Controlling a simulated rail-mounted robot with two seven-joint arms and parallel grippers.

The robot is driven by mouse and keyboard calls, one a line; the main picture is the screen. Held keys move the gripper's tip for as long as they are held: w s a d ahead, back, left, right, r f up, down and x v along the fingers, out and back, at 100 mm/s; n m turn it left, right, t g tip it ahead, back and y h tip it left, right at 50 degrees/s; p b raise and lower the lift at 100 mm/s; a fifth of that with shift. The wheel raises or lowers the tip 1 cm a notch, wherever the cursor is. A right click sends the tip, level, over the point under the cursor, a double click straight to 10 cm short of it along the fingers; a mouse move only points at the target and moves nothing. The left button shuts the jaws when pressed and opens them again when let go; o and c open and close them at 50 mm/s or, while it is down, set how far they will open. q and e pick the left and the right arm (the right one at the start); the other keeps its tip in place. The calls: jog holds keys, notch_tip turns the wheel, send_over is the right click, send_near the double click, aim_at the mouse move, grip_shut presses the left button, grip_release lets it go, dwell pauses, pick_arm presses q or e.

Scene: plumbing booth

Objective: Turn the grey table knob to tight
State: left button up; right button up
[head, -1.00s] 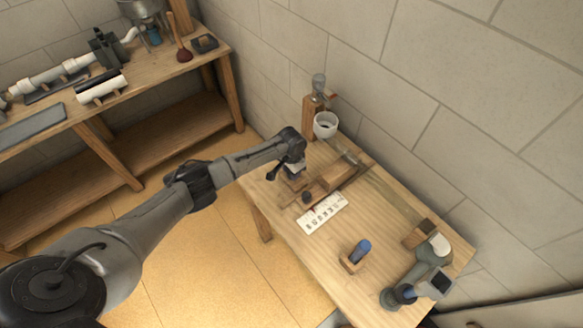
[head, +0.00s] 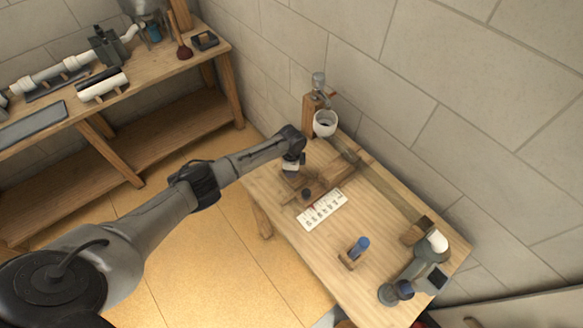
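The wooden table (head: 375,245) stands against the wall. A small dark round knob (head: 306,194) sits on its left part, beside a white card with marks (head: 322,210); its colour is hard to tell and it may be the grey knob. A thin red mark shows near the card's upper edge. My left gripper (head: 293,166) points down over the table's left end, a little above and left of the dark knob in the picture. Its fingers are small and dark, so their opening is unclear. My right gripper is not in view.
A white cup (head: 325,123) hangs by a wooden post at the back. A blue-topped piece (head: 360,246) stands at the front. A grey-green tool (head: 415,272) and a white pipe end (head: 437,241) are at the right. A workbench (head: 150,105) with pipework stands at the left.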

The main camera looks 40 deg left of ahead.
pick_arm(q)
jog(key=shift+r, duration=0.1)
dwell(0.6)
jog(key=o, duration=0.9)
jog(key=shift+r, duration=0.15)
notch_tip(320, 180, up, 13)
jog(key=shift+r+p, duration=0.2)
jog(key=shift+p, duration=1)
